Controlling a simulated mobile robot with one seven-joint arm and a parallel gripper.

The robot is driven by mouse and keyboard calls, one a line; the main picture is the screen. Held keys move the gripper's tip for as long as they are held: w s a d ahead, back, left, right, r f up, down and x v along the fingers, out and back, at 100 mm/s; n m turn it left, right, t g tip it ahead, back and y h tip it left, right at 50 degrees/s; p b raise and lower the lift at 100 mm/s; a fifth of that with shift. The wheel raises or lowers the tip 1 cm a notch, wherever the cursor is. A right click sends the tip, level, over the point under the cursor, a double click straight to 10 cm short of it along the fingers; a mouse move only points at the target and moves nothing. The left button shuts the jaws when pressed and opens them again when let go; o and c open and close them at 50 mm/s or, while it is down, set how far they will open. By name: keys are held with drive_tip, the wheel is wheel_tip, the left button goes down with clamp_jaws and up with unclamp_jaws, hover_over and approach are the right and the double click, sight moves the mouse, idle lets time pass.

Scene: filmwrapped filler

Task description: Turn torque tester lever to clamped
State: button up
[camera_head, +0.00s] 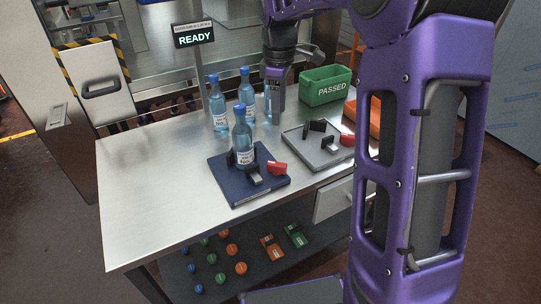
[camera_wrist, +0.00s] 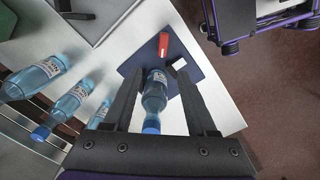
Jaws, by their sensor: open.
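A navy base plate (camera_head: 225,186) lies near the front of the steel table, with black clamp blocks, a grey block (camera_head: 254,178) and a red lever (camera_head: 278,168). A blue bottle (camera_head: 242,143) stands upright on it by the black blocks. The wrist view shows the red lever (camera_wrist: 163,43) beyond the bottle (camera_wrist: 155,92) on the navy plate (camera_wrist: 200,62). My gripper (camera_head: 276,106) is behind and above the plate, pointing down, apart from the lever. In the wrist view its open fingers (camera_wrist: 160,72) frame the bottle from above. I cannot tell whether the lever is clamped.
A grey plate (camera_head: 312,157) with black blocks and another red lever (camera_head: 347,140) lies to the right. Several bottles (camera_head: 217,104) stand behind. A green PASSED bin (camera_head: 325,91) and an orange bin (camera_head: 375,117) are back right. A sign (camera_head: 194,39) reads READY. The table's left (camera_head: 140,200) is clear.

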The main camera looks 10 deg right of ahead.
sight(277, 163)
wheel_tip(277, 163, down, 18)
drive_tip(key=shift+s+r, duration=0.1)
drive_tip(key=shift+r, duration=0.1)
idle(0.4)
drive_tip(key=shift+c, duration=0.3)
clamp_jaws()
